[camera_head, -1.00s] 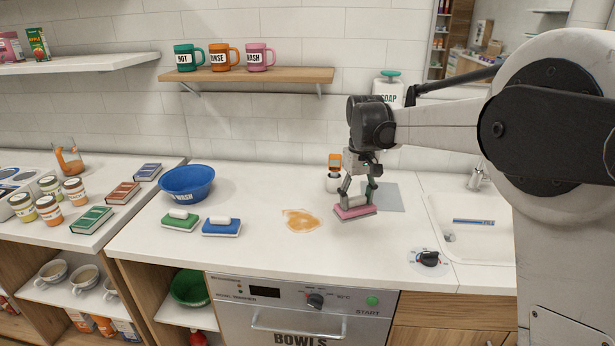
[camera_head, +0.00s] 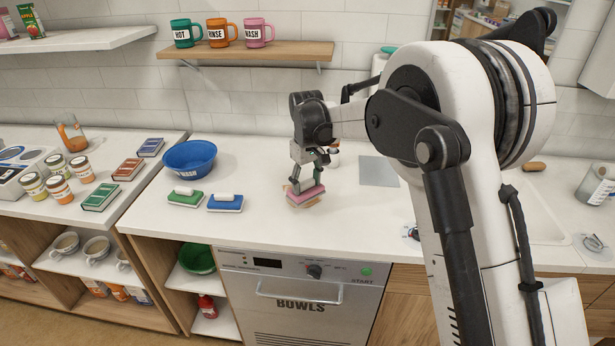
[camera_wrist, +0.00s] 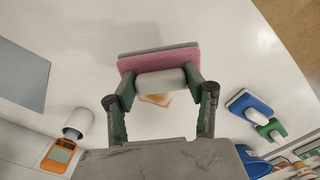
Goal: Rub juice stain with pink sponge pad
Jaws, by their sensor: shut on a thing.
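The pink sponge pad (camera_head: 306,194) is held in my gripper (camera_head: 308,176), which is shut on its pale grip. In the wrist view the pink pad (camera_wrist: 160,66) sits between my two fingers (camera_wrist: 160,95). The orange-brown juice stain (camera_head: 314,207) is on the white counter, mostly hidden under the pad; an edge of it shows below the grip in the wrist view (camera_wrist: 156,99). The pad is over the stain and looks slightly tilted; whether it touches the counter I cannot tell.
Green (camera_head: 186,198) and blue (camera_head: 225,203) sponge pads lie to the left, by a blue bowl (camera_head: 189,158). A grey mat (camera_head: 378,171) lies to the right.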

